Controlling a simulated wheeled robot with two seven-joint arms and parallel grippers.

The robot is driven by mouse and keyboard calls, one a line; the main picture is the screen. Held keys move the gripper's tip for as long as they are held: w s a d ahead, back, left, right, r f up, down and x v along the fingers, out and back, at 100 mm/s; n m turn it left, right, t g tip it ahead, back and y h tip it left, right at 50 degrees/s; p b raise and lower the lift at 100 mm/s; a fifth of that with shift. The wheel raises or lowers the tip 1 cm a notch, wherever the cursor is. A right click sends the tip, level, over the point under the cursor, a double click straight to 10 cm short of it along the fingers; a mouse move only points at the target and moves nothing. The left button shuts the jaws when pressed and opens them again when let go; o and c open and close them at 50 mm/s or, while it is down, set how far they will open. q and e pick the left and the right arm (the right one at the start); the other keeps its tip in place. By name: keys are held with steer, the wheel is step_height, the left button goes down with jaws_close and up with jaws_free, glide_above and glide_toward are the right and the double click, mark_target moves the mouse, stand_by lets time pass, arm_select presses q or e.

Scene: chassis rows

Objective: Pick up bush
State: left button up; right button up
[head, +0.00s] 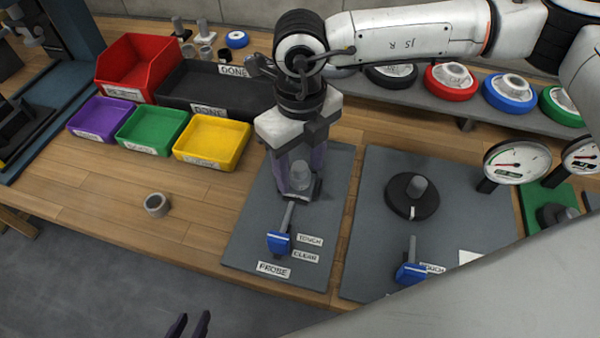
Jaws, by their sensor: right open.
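A small grey ring-shaped bush (157,205) sits on the wooden bench top, left of the grey probe board (240,250). My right gripper (300,185) points down over the probe board. Its jaws are open, with a light grey cylindrical part (300,177) showing between or behind the fingers. I cannot tell whether they touch it. It is well to the right of the bush. My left gripper (189,324) shows only as two dark fingertips at the bottom edge, below the bench front. They stand apart with a gap; the rest is out of view.
Purple (102,124), green (150,134) and yellow (212,146) bins stand behind the bush, with a red bin (138,65) and black tray (215,90) farther back. A blue-handled probe (280,243) lies on the board. Gauges (516,160) stand right. Bench around the bush is clear.

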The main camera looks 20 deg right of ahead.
steer(key=shift+f, duration=0.1)
steer(key=shift+c, duration=0.4)
steer(key=c, duration=1.2)
steer(key=shift+c, duration=0.2)
steer(key=shift+r, duration=0.45)
step_height(320, 180, up, 9)
steer(key=shift+r+b, duration=0.1)
steer(key=shift+b, duration=0.3)
steer(key=shift+r, duration=0.1)
step_height(320, 180, up, 6)
steer(key=p, duration=0.3)
